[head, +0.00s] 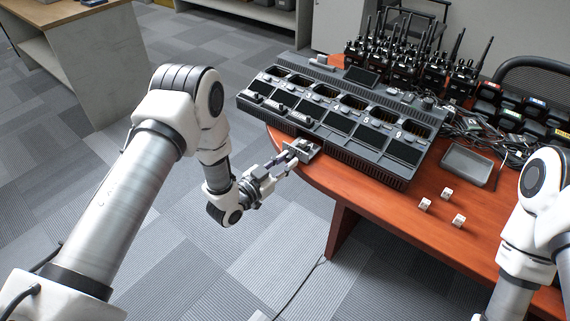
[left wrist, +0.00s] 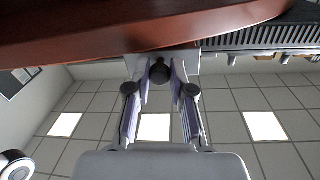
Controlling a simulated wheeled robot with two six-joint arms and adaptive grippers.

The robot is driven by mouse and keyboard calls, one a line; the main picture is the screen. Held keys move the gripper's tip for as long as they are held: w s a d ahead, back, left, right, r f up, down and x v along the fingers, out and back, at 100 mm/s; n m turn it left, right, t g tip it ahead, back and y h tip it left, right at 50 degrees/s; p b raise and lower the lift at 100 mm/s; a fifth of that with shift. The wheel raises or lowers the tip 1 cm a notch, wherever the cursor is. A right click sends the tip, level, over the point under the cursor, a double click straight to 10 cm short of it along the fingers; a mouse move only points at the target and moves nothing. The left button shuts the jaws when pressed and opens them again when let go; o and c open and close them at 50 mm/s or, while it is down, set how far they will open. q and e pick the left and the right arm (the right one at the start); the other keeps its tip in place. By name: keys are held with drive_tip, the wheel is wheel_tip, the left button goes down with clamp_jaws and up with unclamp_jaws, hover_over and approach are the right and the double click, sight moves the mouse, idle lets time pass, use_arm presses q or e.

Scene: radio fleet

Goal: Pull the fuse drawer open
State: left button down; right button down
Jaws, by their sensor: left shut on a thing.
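The fuse drawer (head: 311,152) is a small grey tray at the front left of the dark multi-bay charger (head: 350,165). It sticks out from the charger's front, over the table's rounded edge. My left gripper (head: 288,164) reaches it from the lower left and is shut on its knob. In the left wrist view, the dark round knob (left wrist: 160,73) sits between the fingertips of the left gripper (left wrist: 160,82). The drawer's inside is too small to make out clearly. My right arm shows at the right edge of the head view, but its gripper is not visible.
The reddish wooden table (head: 385,210) carries several handheld radios (head: 405,62), a tangle of cables, a grey tray (head: 466,166) and three small white cubes, one being the nearest cube (head: 458,220). Carpeted floor (head: 270,245) lies open in front of the drawer.

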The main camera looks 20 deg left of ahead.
use_arm(q)
drive_tip(key=shift+w+d+f, duration=0.1)
drive_tip(key=shift+w+d, duration=0.05)
drive_tip(key=shift+w, duration=0.25)
drive_tip(key=c, duration=1.1)
unclamp_jaws()
drive_tip(key=shift+o, duration=0.4)
drive_tip(key=shift+s, duration=0.2)
use_arm(e)
drive_tip(key=shift+w+d, duration=0.1)
drive_tip(key=shift+w, duration=0.1)
drive_tip(key=shift+f, duration=0.1)
use_arm(q)
drive_tip(key=v, duration=1.2)
